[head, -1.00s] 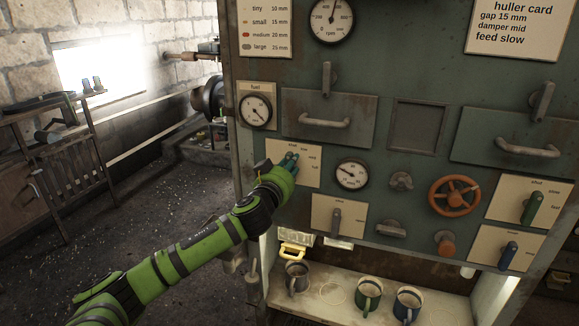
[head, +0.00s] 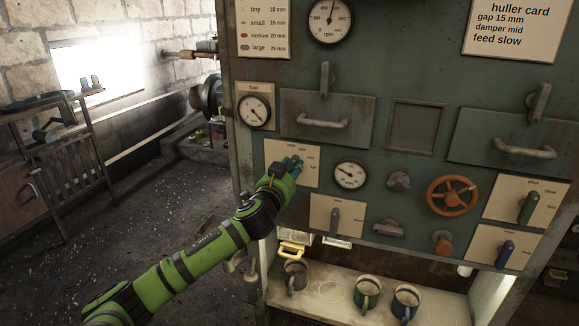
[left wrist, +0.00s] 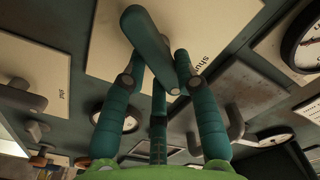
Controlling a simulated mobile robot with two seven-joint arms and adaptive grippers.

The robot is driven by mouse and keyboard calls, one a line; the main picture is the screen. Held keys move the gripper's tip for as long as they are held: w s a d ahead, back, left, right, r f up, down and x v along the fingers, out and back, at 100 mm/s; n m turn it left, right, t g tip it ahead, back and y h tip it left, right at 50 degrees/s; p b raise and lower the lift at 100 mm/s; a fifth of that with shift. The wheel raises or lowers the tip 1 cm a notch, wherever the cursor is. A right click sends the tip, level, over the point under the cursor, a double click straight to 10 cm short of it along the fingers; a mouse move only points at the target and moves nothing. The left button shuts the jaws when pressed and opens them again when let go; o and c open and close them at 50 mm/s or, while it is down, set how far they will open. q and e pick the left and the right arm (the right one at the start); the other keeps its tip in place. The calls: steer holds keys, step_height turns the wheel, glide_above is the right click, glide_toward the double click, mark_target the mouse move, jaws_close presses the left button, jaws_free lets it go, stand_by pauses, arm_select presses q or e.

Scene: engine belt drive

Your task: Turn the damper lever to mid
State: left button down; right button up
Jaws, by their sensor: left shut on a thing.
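The damper lever (left wrist: 150,45) is a dark teal bar on a pale label plate (left wrist: 75,45) in the left wrist view. The word "shut" is readable beside it. In the head view the plate (head: 276,152) is at the panel's lower left, with small marks including "mid", and my gripper mostly hides the lever. My left gripper (head: 290,163) is against this plate. In the left wrist view the teal fingers of my left gripper (left wrist: 155,70) are closed around the lever, on both sides of it. My right gripper is not in view.
A huller card (head: 517,28) at the upper right reads "damper mid". A round gauge (head: 350,175) sits right of the plate, and a grey lever plate (head: 325,213) below it. An orange handwheel (head: 452,195) is farther right. Mugs (head: 367,293) stand on the shelf below.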

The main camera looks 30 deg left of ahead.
arm_select(q)
steer(key=m, duration=0.2)
steer(key=m+p, duration=0.1)
steer(key=m, duration=0.1)
steer(key=shift+d+f+m, duration=0.1)
steer(key=shift+f+m, duration=0.1)
steer(key=shift+m, duration=0.2)
stand_by(0.4)
steer(key=c, duration=0.9)
jaws_free()
steer(key=shift+f, duration=0.1)
steer(key=shift+c, duration=0.2)
steer(key=v, duration=1.2)
